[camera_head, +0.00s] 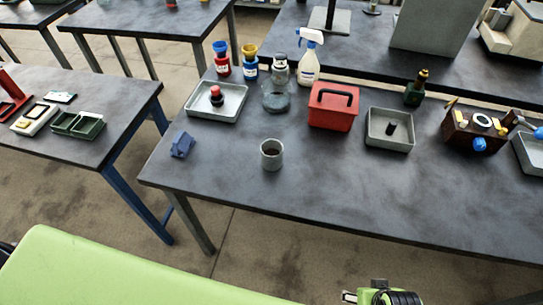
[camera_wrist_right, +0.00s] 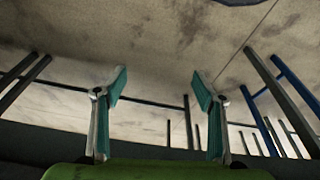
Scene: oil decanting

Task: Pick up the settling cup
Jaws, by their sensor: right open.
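A small grey cup (camera_head: 271,154) with dark contents stands upright near the front edge of the dark worktable (camera_head: 330,205), left of its middle; it looks like the settling cup. Nothing holds it. My right gripper (camera_wrist_right: 160,85) is open and empty in the right wrist view, its two teal-padded fingers apart, with only floor and table legs beyond. Part of my right arm shows at the bottom of the head view, in front of the table and well short of the cup. My left gripper is not in view.
Behind the cup stand a glass jar (camera_head: 276,99), a grey tray (camera_head: 230,103) with a red-topped item, a red box (camera_head: 333,108) and another grey tray (camera_head: 378,138). A blue block (camera_head: 182,145) lies to its left. The table around the cup is clear.

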